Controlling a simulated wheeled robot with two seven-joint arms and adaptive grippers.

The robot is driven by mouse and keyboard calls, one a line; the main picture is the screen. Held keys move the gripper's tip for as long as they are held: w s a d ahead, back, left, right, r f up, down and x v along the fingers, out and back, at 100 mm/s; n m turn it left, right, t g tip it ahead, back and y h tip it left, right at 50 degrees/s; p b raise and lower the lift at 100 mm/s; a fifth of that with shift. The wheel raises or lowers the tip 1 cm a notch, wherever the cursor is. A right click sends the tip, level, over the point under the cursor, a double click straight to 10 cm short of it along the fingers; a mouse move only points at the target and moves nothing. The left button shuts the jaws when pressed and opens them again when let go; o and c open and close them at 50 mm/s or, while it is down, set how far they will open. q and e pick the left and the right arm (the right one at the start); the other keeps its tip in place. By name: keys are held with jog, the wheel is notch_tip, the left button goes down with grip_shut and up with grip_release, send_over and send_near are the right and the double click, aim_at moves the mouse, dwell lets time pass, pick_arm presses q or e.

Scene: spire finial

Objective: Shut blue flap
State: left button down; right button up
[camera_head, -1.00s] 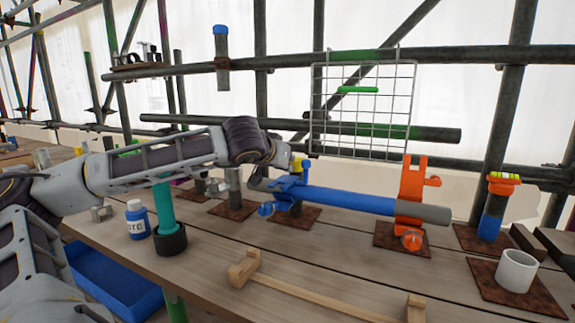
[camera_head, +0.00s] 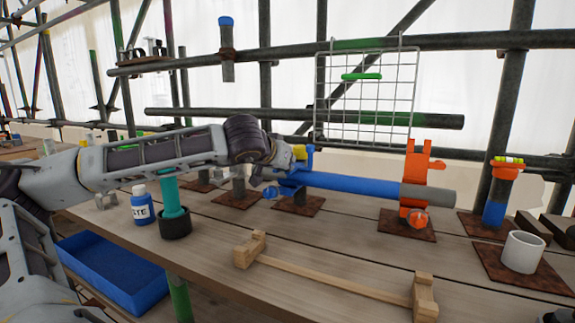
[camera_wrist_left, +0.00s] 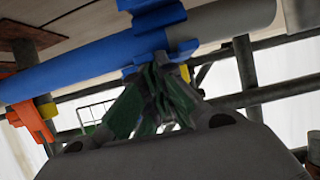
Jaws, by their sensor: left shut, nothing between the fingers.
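The blue clamp (camera_head: 290,181) sits around the left end of a blue and grey tube (camera_head: 350,185) lying above the bench. A blue part, which looks like its flap (camera_head: 309,158), stands up, with a yellow piece (camera_head: 299,152) beside it. My left gripper (camera_head: 273,176) is close at the clamp's left side, partly hidden by my own arm. In the left wrist view the shut, empty green-padded fingers (camera_wrist_left: 155,90) are right by the blue clamp (camera_wrist_left: 155,22); I cannot tell whether they touch. The flap's exact angle is unclear. My right gripper is not seen.
An orange clamp (camera_head: 413,185) holds the tube's right end, its upper part upright. A wire rack (camera_head: 367,98) hangs behind. A white cup (camera_head: 523,252), a wooden piece (camera_head: 330,278), a glue bottle (camera_head: 142,207) and a blue tray (camera_head: 112,272) are around. The bench's middle is fairly clear.

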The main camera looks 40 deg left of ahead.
pick_arm(q)
jog(key=shift+s, duration=0.2)
dwell(0.6)
jog(key=v, duration=1.1)
jog(key=shift+s, duration=0.25)
dwell(0.3)
jog(key=shift+d+r, duration=0.1)
dwell(0.7)
